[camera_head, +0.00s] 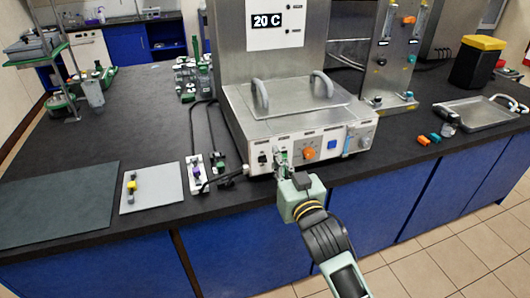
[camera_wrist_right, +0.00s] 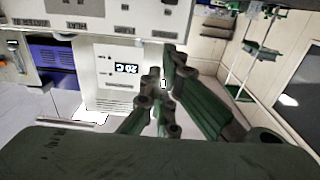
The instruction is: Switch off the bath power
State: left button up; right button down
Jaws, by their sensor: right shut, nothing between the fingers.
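The water bath (camera_head: 300,105) is a steel box with a lidded top and a white front panel. The panel carries a black switch (camera_head: 262,159) at its left, an orange knob (camera_head: 309,153), a blue square (camera_head: 332,145) and a grey knob (camera_head: 365,142). My right gripper (camera_head: 281,166) is shut and empty. Its fingertips are at the panel between the black switch and the orange knob, and hide that part; I cannot tell if they touch it. In the wrist view the shut fingers (camera_wrist_right: 160,95) point at pale equipment with a small display. My left gripper is out of view.
A tall steel unit (camera_head: 272,35) marked 20 C stands behind the bath. Left on the black bench are a white plate (camera_head: 150,187), a small switch box (camera_head: 194,175) and cables. A metal tray (camera_head: 480,112) and small coloured blocks (camera_head: 428,139) lie right.

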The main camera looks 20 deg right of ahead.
aim_at(264, 141)
jog(key=shift+w+r, duration=0.1)
jog(key=w+f+p, duration=0.1)
jog(key=w, duration=0.5)
jog(key=w+f+p, duration=0.1)
jog(key=w, duration=0.2)
jog(key=shift+a+f+p, duration=0.15)
jog(key=shift+f+p, duration=0.2)
jog(key=shift+s+f, duration=0.2)
jog(key=shift+f, duration=0.25)
